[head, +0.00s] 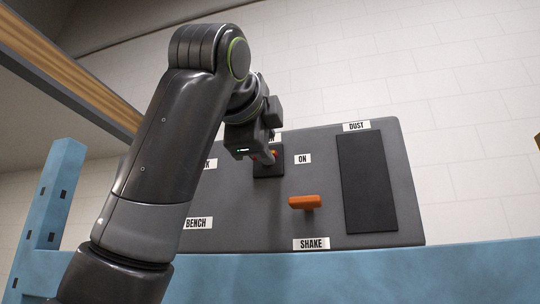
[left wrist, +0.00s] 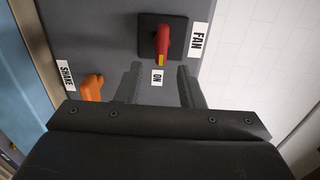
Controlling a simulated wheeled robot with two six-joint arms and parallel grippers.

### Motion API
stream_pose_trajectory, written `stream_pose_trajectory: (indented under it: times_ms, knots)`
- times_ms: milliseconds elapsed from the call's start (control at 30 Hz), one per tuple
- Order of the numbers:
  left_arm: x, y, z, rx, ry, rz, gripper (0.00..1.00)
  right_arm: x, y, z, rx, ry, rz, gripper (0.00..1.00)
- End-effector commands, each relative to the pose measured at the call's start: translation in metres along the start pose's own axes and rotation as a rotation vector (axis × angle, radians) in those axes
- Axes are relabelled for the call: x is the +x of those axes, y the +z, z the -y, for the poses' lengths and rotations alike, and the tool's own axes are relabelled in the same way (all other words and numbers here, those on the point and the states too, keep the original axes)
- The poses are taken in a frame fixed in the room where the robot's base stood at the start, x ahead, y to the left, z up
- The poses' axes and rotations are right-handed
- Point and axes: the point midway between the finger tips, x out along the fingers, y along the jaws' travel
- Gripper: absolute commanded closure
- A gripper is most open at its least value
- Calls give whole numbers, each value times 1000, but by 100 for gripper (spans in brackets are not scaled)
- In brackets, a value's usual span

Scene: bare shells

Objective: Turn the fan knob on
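The fan knob is a red handle with a yellow-marked end, on a black square plate (left wrist: 147,41). In the left wrist view the knob (left wrist: 163,40) has its yellow end pointing down toward the ON label (left wrist: 157,77), and the FAN label (left wrist: 198,40) is to the right. My left gripper (left wrist: 159,67) is open, its two fingers apart and empty, with the knob just beyond the fingertips. In the head view my left gripper (head: 263,156) is in front of the plate (head: 268,170) and hides most of the knob. My right gripper is in neither view.
An orange SHAKE lever (head: 305,202) sticks out of the grey panel (head: 245,215), below right of the fan plate. A dark rectangle (head: 367,185) sits under the DUST label. A blue ledge (head: 350,275) runs below the panel; a white tiled wall is behind.

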Motion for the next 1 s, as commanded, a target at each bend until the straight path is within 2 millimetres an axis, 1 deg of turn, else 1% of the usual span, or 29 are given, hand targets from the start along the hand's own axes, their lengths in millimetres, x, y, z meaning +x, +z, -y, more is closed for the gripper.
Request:
stream_pose_trajectory:
  times_ms: [33,200,400,500,600,700,1000]
  knots:
    - [-14,0,-5,0,-6,0,65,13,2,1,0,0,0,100]
    - [-56,0,-5,0,-6,0,65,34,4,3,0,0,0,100]
    - [-103,0,-4,1,-5,-1,65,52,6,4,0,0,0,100]
    - [-120,0,-3,0,-3,0,65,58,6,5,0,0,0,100]
    - [-132,0,-2,0,-1,0,65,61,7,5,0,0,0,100]
    - [-139,0,-2,1,-1,-1,65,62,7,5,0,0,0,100]
    - [-142,0,0,1,0,-1,65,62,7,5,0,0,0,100]
